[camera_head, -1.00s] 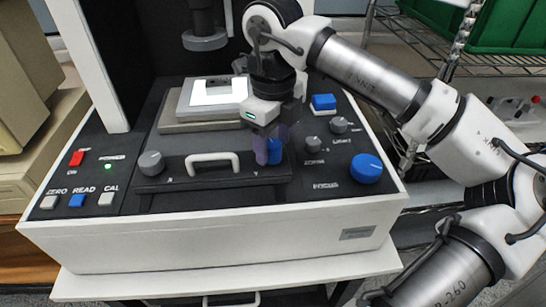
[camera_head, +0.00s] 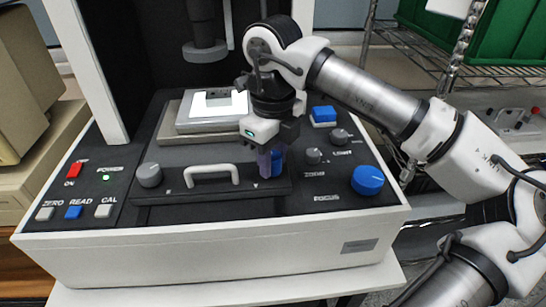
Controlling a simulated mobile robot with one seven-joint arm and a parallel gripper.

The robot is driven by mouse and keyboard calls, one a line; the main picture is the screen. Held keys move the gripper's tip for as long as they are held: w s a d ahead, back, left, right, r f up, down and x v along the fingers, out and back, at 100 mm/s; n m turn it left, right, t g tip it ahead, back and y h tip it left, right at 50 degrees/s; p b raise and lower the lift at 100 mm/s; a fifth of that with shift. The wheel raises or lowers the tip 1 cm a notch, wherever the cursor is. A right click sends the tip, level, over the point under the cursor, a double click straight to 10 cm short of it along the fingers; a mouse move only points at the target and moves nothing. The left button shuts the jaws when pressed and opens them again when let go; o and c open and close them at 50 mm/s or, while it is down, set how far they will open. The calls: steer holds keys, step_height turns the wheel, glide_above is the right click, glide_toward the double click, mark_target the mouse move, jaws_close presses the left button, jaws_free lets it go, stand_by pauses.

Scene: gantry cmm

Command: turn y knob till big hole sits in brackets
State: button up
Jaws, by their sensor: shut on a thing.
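My gripper (camera_head: 270,162) points down at the right end of the front panel and is shut on the y knob (camera_head: 276,166). The knob is mostly hidden by the fingers; a blue part shows between or beside them. The stage (camera_head: 186,127) behind it carries a plate with a bright white lit patch (camera_head: 220,105) that has a dark notch at its top edge. The dark lens column (camera_head: 206,50) hangs above the stage. I cannot make out the big hole or the brackets in this view.
A grey knob (camera_head: 149,175) and a white handle (camera_head: 213,174) are left of my gripper. A big blue focus knob (camera_head: 367,180), small grey knobs (camera_head: 313,156) and a blue block (camera_head: 324,115) are to its right. Several buttons (camera_head: 74,212) sit at the front left.

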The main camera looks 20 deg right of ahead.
mark_target(273, 155)
steer(key=shift+f+m+b, duration=0.1)
steer(key=shift+m+b, duration=0.9)
steer(key=shift+m, duration=0.1)
steer(key=shift+m+b, duration=0.8)
steer(key=shift+m, duration=0.7)
steer(key=o, duration=1)
steer(key=shift+c, duration=0.2)
steer(key=shift+r, duration=0.2)
step_height(273, 155, up, 14)
steer(key=p, duration=0.9)
steer(key=shift+f+p, duration=0.15)
steer(key=shift+p, duration=0.25)
